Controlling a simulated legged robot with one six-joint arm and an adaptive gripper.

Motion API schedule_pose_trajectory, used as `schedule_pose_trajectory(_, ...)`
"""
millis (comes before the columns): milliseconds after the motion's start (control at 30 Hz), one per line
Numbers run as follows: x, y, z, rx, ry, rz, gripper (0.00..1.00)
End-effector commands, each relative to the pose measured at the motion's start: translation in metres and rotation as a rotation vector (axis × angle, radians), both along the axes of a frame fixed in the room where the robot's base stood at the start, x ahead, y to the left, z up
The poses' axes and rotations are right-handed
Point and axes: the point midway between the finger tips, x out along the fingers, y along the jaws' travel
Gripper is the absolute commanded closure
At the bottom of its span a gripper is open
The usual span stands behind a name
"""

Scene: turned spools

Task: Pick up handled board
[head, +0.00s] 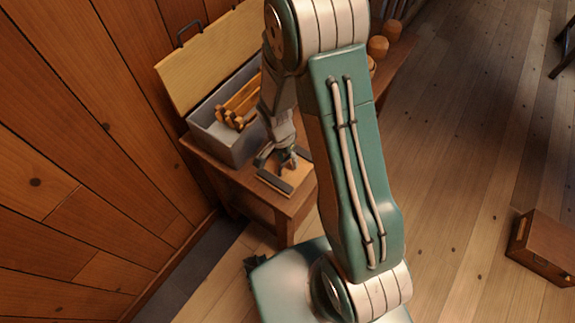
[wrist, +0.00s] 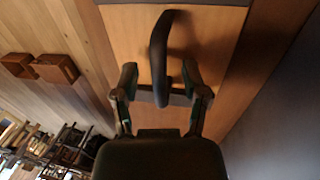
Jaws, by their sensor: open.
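The handled board is a flat tan panel (wrist: 205,45) with dark strips across its two ends and a dark arched handle (wrist: 158,55) standing up from it. In the head view the board (head: 298,174) lies flat on the near end of the wooden bench, partly hidden by my gripper (head: 281,160). In the wrist view my gripper (wrist: 163,88) is open, with one finger on each side of the handle's near end. I see gaps between the fingers and the handle; whether the fingertips are down level with it I cannot tell.
A grey toolbox (head: 228,142) with a raised yellow lid (head: 212,58) stands on the bench (head: 262,205) just behind the board, holding wooden pieces (head: 240,100). A plank wall (head: 100,130) rises at left. Open floor lies right, with a wooden box (head: 545,245).

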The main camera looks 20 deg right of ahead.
Motion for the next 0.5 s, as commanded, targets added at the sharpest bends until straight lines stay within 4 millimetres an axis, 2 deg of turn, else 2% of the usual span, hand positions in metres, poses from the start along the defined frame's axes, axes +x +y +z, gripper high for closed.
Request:
schedule_pose_trajectory(33,0.0,0.0004,0.0002,0.0,0.0,0.001,0.52)
schedule_pose_trajectory(133,0.0001,0.0004,0.0001,0.0,0.0,0.001,0.97)
schedule_pose_trajectory(167,0.0001,0.0005,0.0002,0.0,0.0,0.001,1.0)
schedule_pose_trajectory(500,0.0008,0.0008,0.0002,0.0,-0.001,0.001,1.0)
